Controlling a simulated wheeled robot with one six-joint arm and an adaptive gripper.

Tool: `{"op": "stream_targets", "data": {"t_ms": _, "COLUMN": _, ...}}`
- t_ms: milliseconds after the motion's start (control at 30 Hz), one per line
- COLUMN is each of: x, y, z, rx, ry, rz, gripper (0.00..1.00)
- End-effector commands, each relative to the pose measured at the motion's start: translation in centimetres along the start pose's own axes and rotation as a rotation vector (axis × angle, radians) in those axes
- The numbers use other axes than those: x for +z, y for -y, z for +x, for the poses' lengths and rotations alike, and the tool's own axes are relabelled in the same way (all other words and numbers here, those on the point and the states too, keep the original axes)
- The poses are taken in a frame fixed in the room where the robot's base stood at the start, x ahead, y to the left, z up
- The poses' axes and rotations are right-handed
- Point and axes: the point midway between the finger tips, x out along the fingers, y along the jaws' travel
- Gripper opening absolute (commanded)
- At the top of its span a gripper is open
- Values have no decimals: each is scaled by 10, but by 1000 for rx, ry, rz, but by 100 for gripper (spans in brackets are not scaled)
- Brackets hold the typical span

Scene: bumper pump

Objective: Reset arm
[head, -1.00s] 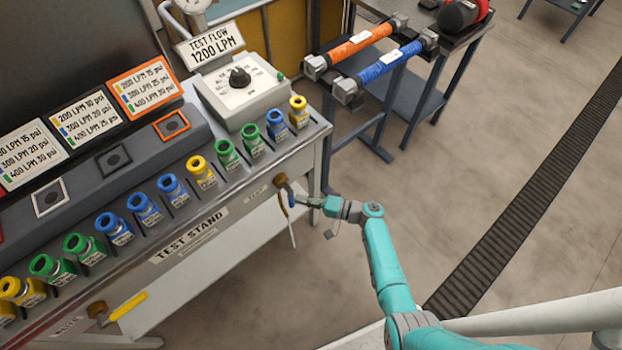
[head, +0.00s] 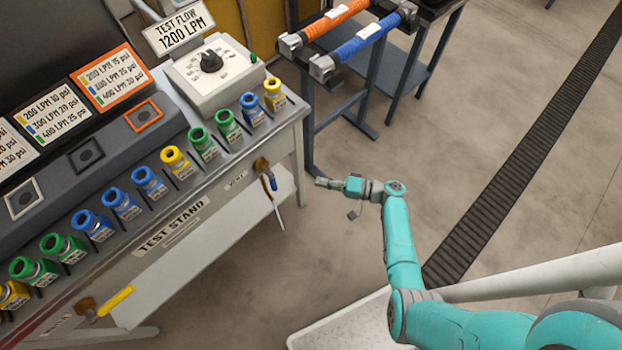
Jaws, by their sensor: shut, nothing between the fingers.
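My gripper (head: 326,182) is shut and empty at the end of my teal arm. It is in the air right of the test stand, above the bare floor. It is apart from the valve (head: 262,166) at the stand's right front corner. The test stand (head: 174,225) fills the left of the head view.
Several yellow, green and blue fittings line the stand's front, with a dial box (head: 213,72) behind. A yellow-handled valve (head: 115,301) is at lower left. A dark table (head: 432,14) with orange (head: 336,19) and blue (head: 364,40) hoses stands behind.

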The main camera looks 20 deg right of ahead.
Motion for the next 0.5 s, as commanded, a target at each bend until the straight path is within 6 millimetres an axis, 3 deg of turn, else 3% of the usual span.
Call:
{"op": "stream_targets", "data": {"t_ms": 200, "x": 0, "y": 0, "z": -12, "rx": -1, "ry": 0, "rz": 0, "gripper": 0}}
{"op": "stream_targets", "data": {"t_ms": 500, "x": 0, "y": 0, "z": -12, "rx": 0, "ry": 0, "rz": 0, "gripper": 0}}
